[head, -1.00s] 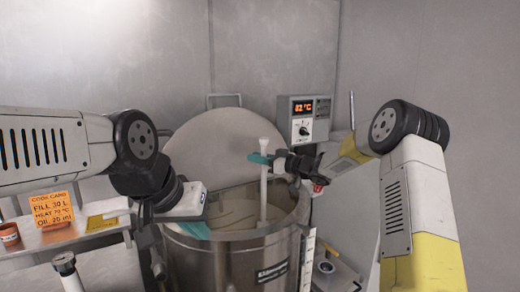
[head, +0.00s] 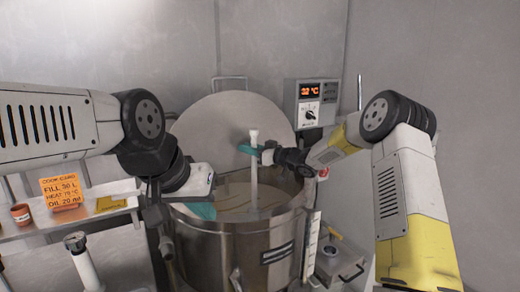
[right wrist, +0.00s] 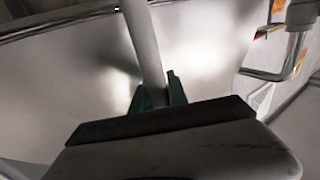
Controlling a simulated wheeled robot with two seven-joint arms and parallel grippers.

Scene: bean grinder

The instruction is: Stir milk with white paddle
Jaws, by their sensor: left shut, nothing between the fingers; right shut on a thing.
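The white paddle (head: 254,172) stands nearly upright in the steel vat, its lower end hidden in the milk (head: 236,197). My right gripper (head: 254,150), with teal fingers, is shut on the paddle's shaft near its top, above the vat. In the right wrist view the shaft (right wrist: 143,45) passes between the fingers (right wrist: 158,97). My left gripper (head: 202,210) is shut and empty at the vat's left rim. The steel vat (head: 240,250) is open, with its round lid (head: 225,125) raised behind it.
A control box (head: 311,103) with a lit temperature display is behind the vat at right. A shelf (head: 100,213) at left carries an orange card (head: 61,190) and a small brown pot (head: 21,215). A grey case (head: 340,262) sits right of the vat.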

